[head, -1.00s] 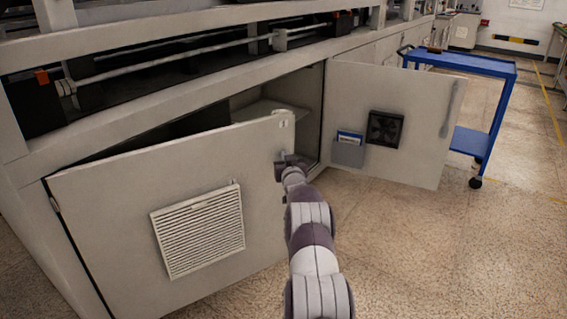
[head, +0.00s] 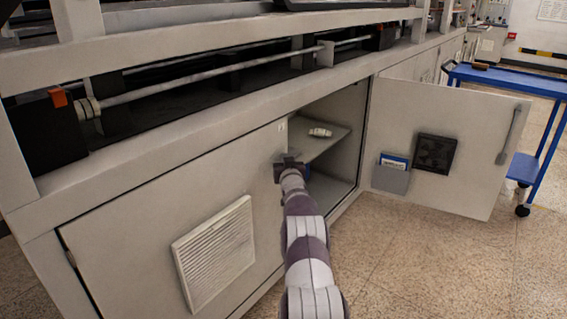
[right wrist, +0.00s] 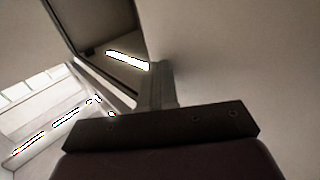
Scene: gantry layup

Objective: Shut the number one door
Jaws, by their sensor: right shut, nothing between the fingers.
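The left cabinet door (head: 130,225), pale grey with a white vent grille (head: 215,250), stands nearly flush with the cabinet front in the head view. A small label near its upper free corner is too small to read, so I cannot tell its number. The right cabinet door (head: 465,135) stands wide open, showing its inner face. My right gripper (head: 286,162) is shut and empty at the left door's free edge; it appears to touch the door, though exact contact is unclear. The right wrist view shows the gripper (right wrist: 165,88) close to a pale surface. My left gripper is out of view.
The open right half shows a shelf (head: 325,135) with a small pale object on it. The right door carries a dark fan (head: 436,153) and a document pocket (head: 393,180). A blue cart (head: 515,80) stands beyond that door. The floor in front is clear.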

